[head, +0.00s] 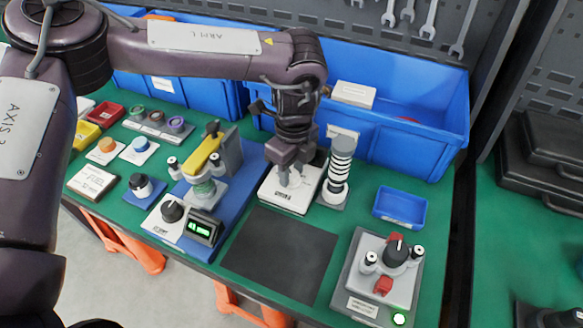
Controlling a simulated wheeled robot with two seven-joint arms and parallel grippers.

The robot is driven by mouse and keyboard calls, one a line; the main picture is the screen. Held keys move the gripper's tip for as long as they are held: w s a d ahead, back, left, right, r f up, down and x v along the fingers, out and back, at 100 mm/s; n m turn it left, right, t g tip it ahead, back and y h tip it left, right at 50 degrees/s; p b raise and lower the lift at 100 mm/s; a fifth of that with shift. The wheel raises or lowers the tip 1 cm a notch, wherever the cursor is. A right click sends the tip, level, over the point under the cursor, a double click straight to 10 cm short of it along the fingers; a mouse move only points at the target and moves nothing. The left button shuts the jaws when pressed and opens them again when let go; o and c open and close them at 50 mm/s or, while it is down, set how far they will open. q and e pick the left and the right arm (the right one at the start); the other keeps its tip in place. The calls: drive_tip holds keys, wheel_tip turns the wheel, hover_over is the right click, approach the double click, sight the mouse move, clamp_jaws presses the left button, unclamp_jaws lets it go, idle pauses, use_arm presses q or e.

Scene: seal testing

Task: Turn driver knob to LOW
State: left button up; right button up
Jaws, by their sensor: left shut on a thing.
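My left gripper (290,176) points straight down over a white box (284,204) with a dark label on its front, in the middle of the bench. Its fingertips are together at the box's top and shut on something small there. The fingers hide it; from its place it appears to be the driver knob. The knob's pointer and its LOW mark cannot be made out. My right gripper is not in view.
A ringed grey column (341,166) stands close right of the box. A blue-based tester (225,200) with a yellow lever and a black knob (172,210) is to the left. A black mat (280,250) is clear in front. A grey fixture (385,275) and blue tray (400,206) lie right.

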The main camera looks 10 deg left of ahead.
sight(293, 173)
use_arm(q)
drive_tip(key=m+p, duration=0.1)
drive_tip(key=m, duration=0.2)
drive_tip(key=shift+r, duration=0.1)
drive_tip(key=shift+m+p, duration=0.65)
drive_tip(key=shift+m, duration=1.65)
drive_tip(key=o, duration=1)
drive_tip(key=shift+c, duration=0.2)
wheel_tip(293, 173, up, 8)
drive_tip(key=shift+d+f, duration=0.15)
